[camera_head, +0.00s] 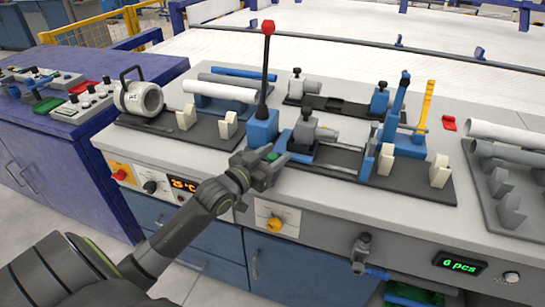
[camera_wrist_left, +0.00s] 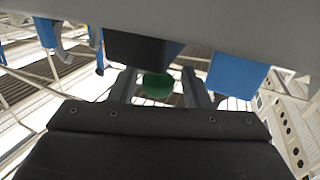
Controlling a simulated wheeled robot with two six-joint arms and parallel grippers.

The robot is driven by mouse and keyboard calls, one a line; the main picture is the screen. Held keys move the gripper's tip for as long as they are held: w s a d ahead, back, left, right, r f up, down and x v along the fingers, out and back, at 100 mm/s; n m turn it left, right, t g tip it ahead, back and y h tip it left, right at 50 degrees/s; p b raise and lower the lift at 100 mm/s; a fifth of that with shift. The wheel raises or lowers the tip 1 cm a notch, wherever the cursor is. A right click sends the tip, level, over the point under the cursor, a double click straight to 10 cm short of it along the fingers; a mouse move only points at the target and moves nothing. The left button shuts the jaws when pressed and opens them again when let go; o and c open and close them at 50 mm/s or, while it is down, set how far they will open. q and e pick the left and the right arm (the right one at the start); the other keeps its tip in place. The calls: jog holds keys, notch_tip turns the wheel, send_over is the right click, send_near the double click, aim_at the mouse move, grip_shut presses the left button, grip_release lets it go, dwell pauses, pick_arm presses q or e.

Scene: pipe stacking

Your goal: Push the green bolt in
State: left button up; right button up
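The green bolt (camera_head: 271,156) shows as a small green patch at the front of the blue block below the red-knobbed lever, partly hidden by my left gripper. In the left wrist view the green bolt (camera_wrist_left: 158,86) has a rounded green end and lies between the two fingers. My left gripper (camera_head: 272,165) is right at the bolt, at the front edge of the bench. Its fingers (camera_wrist_left: 160,88) are apart, with a narrow gap on each side of the bolt. Whether the gripper body touches the bolt cannot be told. My right gripper is not in view.
A tall lever with a red knob (camera_head: 267,27) rises just behind the gripper. Blue and black clamp fixtures (camera_head: 305,135) stand to the right. A yellow knob (camera_head: 274,224) sits on the panel below. Pipes (camera_head: 222,91) lie behind on the left.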

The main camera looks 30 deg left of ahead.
aim_at(268, 158)
pick_arm(q)
jog(key=shift+s, duration=0.15)
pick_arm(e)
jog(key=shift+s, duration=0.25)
pick_arm(q)
jog(key=s, duration=0.2)
jog(key=s+a+p, duration=0.1)
jog(key=s, duration=0.1)
jog(key=shift+s, duration=0.3)
jog(key=s+a+p, duration=0.1)
jog(key=s+p, duration=0.8)
jog(key=s, duration=0.3)
jog(key=shift+s+a+p, duration=0.15)
jog(key=shift+a+p, duration=0.15)
jog(key=shift+a, duration=0.1)
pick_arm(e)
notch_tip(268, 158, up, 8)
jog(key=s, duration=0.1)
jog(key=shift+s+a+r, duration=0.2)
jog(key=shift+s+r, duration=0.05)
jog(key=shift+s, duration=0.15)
